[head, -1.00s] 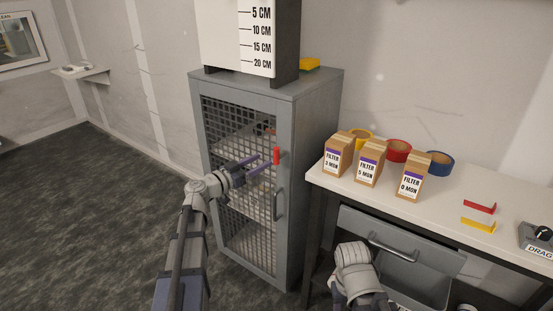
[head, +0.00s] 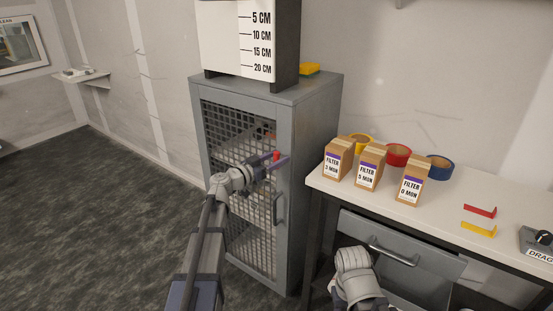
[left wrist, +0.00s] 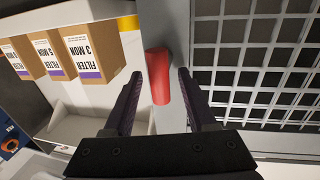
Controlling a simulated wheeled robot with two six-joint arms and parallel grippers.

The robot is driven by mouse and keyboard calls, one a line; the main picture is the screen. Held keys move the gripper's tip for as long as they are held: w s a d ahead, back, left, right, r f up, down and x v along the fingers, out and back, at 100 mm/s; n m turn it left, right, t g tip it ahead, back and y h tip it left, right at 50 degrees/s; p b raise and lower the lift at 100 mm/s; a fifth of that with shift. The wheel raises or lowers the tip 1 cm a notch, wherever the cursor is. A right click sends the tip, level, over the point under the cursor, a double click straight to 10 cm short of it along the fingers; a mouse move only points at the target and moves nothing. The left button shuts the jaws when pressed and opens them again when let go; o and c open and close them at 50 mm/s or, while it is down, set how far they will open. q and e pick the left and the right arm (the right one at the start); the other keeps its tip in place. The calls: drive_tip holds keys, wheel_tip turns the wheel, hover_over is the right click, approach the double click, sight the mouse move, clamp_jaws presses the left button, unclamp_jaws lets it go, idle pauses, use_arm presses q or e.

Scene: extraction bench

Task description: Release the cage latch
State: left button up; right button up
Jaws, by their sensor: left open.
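The red cage latch (head: 276,155) is on the door frame of the grey mesh-fronted cage cabinet (head: 316,135), above its door handle (head: 275,208). In the left wrist view the latch (left wrist: 158,76) shows as a red bar between my finger tips. My left gripper (head: 277,164) is open at the latch, with one finger on each side of it. A gap shows between the latch and each finger in the left wrist view, so the gripper (left wrist: 160,95) is not closed on it. The cage door appears shut. My right arm shows low in the head view, but its gripper cannot be seen.
A white bench (head: 440,212) stands right of the cabinet with filter boxes (head: 370,167), tape rolls (head: 397,154), and red and yellow pieces (head: 480,211). A grey drawer (head: 420,275) below is pulled out. A ruler board (head: 238,40) stands on the cabinet. Floor at left is clear.

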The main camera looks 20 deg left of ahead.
use_arm(q)
clamp_jaws()
drive_tip(key=shift+n, duration=0.3)
idle(0.4)
drive_tip(key=n+b, duration=0.1)
drive_tip(key=n, duration=0.1)
drive_tip(key=n+b, duration=0.1)
drive_tip(key=shift+w+a+f+n+t, duration=0.1)
drive_tip(key=shift+a+f+n+t, duration=0.1)
drive_tip(key=shift+a+n+t, duration=0.2)
drive_tip(key=n+b, duration=0.1)
drive_tip(key=n, duration=0.1)
drive_tip(key=n+t, duration=0.1)
drive_tip(key=n, duration=0.2)
drive_tip(key=shift+w+a+f+b, duration=0.1)
drive_tip(key=shift+a+f+b, duration=0.1)
drive_tip(key=shift+b, duration=0.15)
drive_tip(key=shift+w+a+f+n+t+y+b, duration=0.15)
drive_tip(key=shift+n+t+y+b, duration=0.2)
drive_tip(key=shift+n, duration=1.4)
drive_tip(key=shift+s+a+f+n+t+y+b, duration=0.1)
drive_tip(key=shift+f+n+t+y+b, duration=0.25)
drive_tip(key=shift+n, duration=1.45)
drive_tip(key=shift+w+a+n+t+y+b, duration=0.15)
drive_tip(key=shift+n+y+b, duration=0.3)
drive_tip(key=shift+n, duration=1.3)
drive_tip(key=shift+s+d, duration=0.1)
